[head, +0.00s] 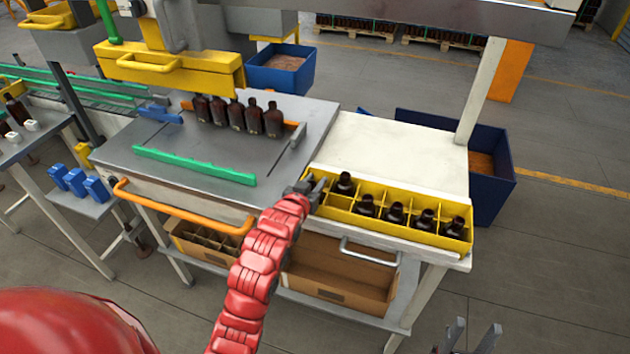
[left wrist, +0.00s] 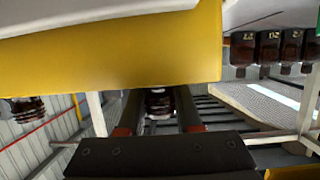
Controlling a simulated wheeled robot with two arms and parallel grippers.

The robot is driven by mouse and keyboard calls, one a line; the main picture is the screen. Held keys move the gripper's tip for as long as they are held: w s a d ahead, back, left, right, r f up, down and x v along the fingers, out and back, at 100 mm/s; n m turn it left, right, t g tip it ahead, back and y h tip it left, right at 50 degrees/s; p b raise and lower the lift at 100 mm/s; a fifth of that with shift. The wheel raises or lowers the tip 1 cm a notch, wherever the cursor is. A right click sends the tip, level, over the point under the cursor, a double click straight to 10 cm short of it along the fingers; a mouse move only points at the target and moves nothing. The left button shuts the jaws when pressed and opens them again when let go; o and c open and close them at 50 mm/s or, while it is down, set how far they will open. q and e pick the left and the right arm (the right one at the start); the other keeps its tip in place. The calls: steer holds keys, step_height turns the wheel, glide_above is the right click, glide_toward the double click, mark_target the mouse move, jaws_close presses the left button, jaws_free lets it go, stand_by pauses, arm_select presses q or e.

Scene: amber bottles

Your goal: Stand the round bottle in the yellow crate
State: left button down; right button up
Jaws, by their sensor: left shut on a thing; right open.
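The yellow crate (head: 340,214) stands on the right part of the bench, its cells in two rows. Its wall fills the upper left of the left wrist view (left wrist: 110,48). My left gripper (head: 322,186) is at the crate's left end, shut on a dark bottle (head: 345,184), which I take to be the round bottle. The left wrist view shows this bottle's ribbed neck (left wrist: 158,103) between the fingers, past the crate's edge. The rest of it is hidden behind the wall; I cannot tell whether it touches the crate floor. My right gripper (head: 470,337) is open and empty at the bottom right.
Several dark bottles (head: 395,214) stand in the crate's front row, right of the held one. A row of brown bottles (head: 236,114) stands on the grey machine table, behind a green bar (head: 194,165). A white bench top (head: 400,150) behind the crate is clear.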

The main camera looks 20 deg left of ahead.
arm_select(q)
steer(key=c, duration=0.5)
jaws_free()
steer(key=shift+s, duration=0.2)
steer(key=shift+s+a, duration=0.1)
steer(key=shift+s, duration=0.15)
steer(key=b+v, duration=0.2)
steer(key=v, duration=0.2)
steer(key=shift+s+r+p, duration=0.45)
steer(key=shift+s+r, duration=0.2)
steer(key=shift+s, duration=0.35)
steer(key=p+v, duration=1)
steer(key=p, duration=0.2)
steer(key=shift+s+f, duration=0.15)
steer(key=shift+s, duration=0.05)
